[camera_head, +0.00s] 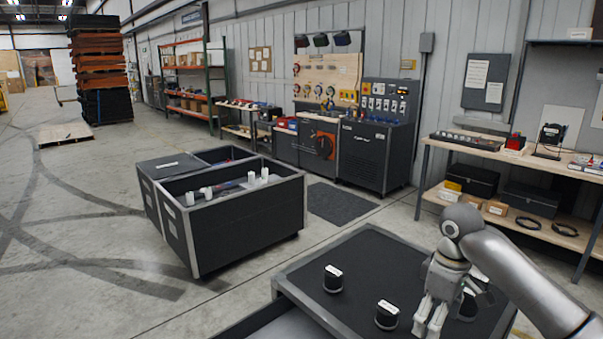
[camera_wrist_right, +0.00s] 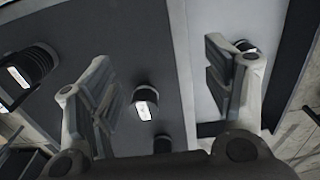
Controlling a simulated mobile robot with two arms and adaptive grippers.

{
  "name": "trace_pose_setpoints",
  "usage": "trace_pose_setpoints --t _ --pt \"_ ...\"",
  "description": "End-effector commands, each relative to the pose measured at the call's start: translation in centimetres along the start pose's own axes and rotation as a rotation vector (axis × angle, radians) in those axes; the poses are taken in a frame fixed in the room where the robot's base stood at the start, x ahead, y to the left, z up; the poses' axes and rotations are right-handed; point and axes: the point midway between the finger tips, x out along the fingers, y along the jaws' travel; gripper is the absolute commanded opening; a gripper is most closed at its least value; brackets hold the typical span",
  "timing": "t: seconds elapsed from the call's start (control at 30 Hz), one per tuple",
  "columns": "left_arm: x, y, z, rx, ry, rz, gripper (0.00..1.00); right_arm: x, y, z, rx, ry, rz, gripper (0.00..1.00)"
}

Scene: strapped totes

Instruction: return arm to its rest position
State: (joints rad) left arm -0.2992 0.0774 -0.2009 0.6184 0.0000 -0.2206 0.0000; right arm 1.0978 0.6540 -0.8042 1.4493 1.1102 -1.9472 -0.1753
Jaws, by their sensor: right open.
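My right arm (camera_head: 520,275) comes in from the lower right in the head view. Its gripper (camera_head: 430,322) points down over the right part of a black-topped surface with a grey rim (camera_head: 365,237). In the right wrist view the two fingers of the gripper (camera_wrist_right: 172,90) stand wide apart with nothing between them in their grip. Black round pieces with white labels stand on the surface, one at the left (camera_head: 333,280) and one just left of the gripper (camera_head: 387,316). Others are partly hidden behind the gripper. My left gripper is not in view.
A black crate with grey edges (camera_head: 240,225) stands beyond on the floor, with items inside. A workbench (camera_head: 480,148) with boxes and cables runs along the right wall.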

Motion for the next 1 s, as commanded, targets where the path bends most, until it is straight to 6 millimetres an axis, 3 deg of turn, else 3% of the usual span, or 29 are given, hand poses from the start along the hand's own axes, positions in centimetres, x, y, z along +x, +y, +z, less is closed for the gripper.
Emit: trace_pose_setpoints --t 0.37,0.57,0.8,1.0 --pt "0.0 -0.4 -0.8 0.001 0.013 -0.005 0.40 5.2 -3.9 -0.9 -0.045 0.020 0.000 0.73" --pt "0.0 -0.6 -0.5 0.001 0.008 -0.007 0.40 9.0 -7.4 -1.2 -0.067 0.052 -0.005 0.73" --pt "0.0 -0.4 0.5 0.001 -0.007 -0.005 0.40 14.7 -14.3 -0.6 -0.054 0.143 -0.028 0.73" --pt "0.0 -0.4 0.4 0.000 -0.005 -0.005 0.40 17.8 -19.6 1.5 0.030 0.233 -0.042 0.73"
